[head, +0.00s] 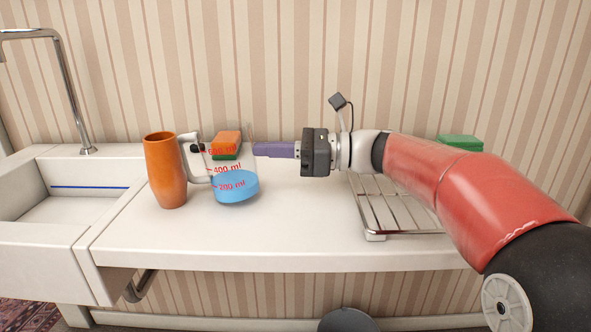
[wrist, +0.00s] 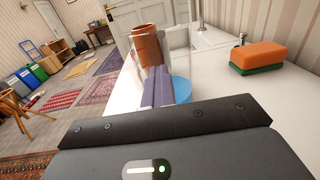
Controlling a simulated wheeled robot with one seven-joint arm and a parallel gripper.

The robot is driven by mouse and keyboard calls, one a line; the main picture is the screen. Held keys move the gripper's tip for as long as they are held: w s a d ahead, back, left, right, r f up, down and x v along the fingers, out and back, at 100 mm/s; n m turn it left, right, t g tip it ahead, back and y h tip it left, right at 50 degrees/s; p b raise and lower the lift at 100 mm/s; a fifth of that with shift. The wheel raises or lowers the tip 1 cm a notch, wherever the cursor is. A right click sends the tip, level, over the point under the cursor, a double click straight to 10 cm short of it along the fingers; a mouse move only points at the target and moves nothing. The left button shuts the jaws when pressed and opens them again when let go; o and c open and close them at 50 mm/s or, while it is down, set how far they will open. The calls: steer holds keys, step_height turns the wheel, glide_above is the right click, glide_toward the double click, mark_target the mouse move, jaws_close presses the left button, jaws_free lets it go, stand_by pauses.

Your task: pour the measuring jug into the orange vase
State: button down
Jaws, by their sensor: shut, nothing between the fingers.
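The orange vase (head: 166,172) stands upright on the white counter near the sink. Just right of it stands the clear measuring jug (head: 243,165), upright, with red marks and blue liquid reaching between the 200 and 400 ml marks. Its handle points left, towards the vase. My gripper (head: 258,149) is shut and empty, its purple fingers pointing left at the jug's right side near the rim. I cannot tell whether they touch it. In the wrist view the fingers (wrist: 158,87) overlap the jug (wrist: 179,62), with the vase (wrist: 147,45) beyond.
An orange and green sponge (wrist: 257,56) lies behind the jug. The sink (head: 60,185) with its tall tap (head: 72,85) is at the left. A wire rack (head: 395,210) and a green block (head: 461,142) are at the right. The counter front is clear.

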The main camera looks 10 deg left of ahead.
steer(key=shift+f, duration=0.2)
steer(key=shift+f+b, duration=0.45)
steer(key=shift+f, duration=0.4)
steer(key=c, duration=1.7)
jaws_free()
steer(key=shift+d, duration=0.1)
